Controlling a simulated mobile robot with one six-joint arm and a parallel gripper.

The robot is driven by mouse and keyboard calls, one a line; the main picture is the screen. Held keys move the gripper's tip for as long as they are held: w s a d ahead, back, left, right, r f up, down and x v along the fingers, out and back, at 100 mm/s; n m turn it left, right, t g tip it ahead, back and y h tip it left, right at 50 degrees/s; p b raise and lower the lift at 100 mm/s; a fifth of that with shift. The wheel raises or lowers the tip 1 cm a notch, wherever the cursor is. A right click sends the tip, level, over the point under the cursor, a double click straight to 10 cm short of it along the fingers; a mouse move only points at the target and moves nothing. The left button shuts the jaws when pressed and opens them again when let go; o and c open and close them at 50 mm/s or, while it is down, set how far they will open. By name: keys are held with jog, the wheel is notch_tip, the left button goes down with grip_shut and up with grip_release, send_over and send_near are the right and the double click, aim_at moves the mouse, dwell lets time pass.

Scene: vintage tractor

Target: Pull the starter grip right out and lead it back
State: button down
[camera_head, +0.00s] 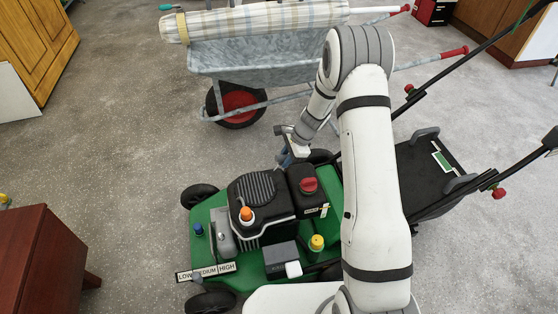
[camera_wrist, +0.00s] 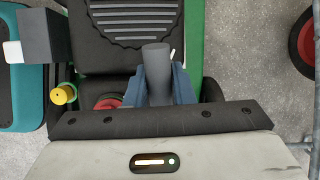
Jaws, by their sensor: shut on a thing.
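The starter grip is a grey, rounded bar (camera_wrist: 157,66) between the blue fingers of my gripper (camera_wrist: 160,92) in the wrist view. The gripper is shut on it. In the head view my gripper (camera_head: 287,158) is at the far side of the engine, beside the red cap, and the grip cannot be made out clearly. The green lawn mower (camera_head: 205,212) carries a black engine (camera_head: 262,190) with a slotted cover, also in the wrist view (camera_wrist: 130,22). No starter cord can be made out for sure.
An orange cap (camera_head: 246,214), red cap (camera_head: 308,185) and yellow cap (camera_head: 316,242) stand on the mower. A wheelbarrow (camera_head: 260,62) stands behind it. The black grass bag (camera_head: 425,165) and handlebar are to the right, a red-brown cabinet (camera_head: 35,260) to the left. Floor between is clear.

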jog(key=s+a+p+v, duration=0.15)
jog(key=p+v, duration=0.45)
jog(key=v, duration=0.6)
jog(key=w+b+x, duration=0.1)
jog(key=b+x, duration=0.2)
jog(key=x, duration=0.2)
jog(key=w+d+b+x, duration=0.1)
jog(key=b+x, duration=0.3)
jog(key=x, duration=0.2)
jog(key=w+b+x, duration=0.1)
jog(key=b+x, duration=0.3)
jog(key=x, duration=0.2)
jog(key=shift+w+d+f, duration=0.1)
jog(key=shift+d+f, duration=0.05)
jog(key=shift+f, duration=0.35)
jog(key=shift+r, duration=0.25)
jog(key=c, duration=1.5)
grip_release()
jog(key=shift+c, duration=0.2)
jog(key=o, duration=0.4)
jog(key=shift+f, duration=0.1)
jog(key=shift+p+v, duration=1.05)
jog(key=shift+v, duration=2.95)
